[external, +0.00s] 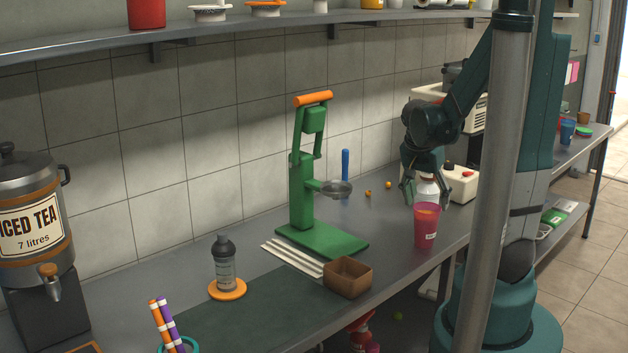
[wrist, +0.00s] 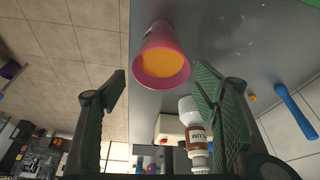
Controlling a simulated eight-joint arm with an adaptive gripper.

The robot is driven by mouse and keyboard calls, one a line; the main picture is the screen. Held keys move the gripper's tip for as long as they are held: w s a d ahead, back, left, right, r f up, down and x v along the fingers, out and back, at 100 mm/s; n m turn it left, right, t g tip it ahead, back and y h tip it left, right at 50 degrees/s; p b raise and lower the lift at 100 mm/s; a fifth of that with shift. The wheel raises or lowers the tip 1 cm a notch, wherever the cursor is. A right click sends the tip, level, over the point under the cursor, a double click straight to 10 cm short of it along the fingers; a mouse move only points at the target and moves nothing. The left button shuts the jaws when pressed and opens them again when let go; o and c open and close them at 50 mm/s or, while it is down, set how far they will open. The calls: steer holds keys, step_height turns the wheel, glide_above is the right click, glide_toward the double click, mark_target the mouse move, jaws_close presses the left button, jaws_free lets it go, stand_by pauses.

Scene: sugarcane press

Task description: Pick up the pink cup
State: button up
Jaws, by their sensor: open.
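The pink cup (external: 426,228) stands upright on the grey counter near its front edge, in the external view. In the wrist view the pink cup (wrist: 160,58) shows orange contents inside its rim. It lies ahead of and between the fingers, apart from them. My gripper (external: 424,196) is open and empty, just above and beside the cup in the external view. Its two fingers also show in the wrist view (wrist: 162,92). A white bottle with a brown label (wrist: 194,130) stands close by, seen near the right finger; it also shows behind the gripper in the external view (external: 428,188).
A green press (external: 303,195) stands left of the cup, with a brown box (external: 347,277) in front of it. A white device (external: 460,183) stands behind the cup. Small orange balls (external: 388,184) lie on the counter. The counter's front edge (external: 400,275) is close to the cup.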

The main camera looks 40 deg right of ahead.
mark_target(427, 212)
steer(key=shift+f, duration=1.35)
steer(key=shift+f, duration=0.1)
steer(key=shift+b+x, duration=0.4)
steer(key=shift+x, duration=0.85)
steer(key=shift+b+x, duration=0.85)
steer(key=shift+x, duration=1.7)
steer(key=shift+w+d, duration=0.1)
steer(key=shift+c, duration=0.2)
steer(key=c, duration=1.2)
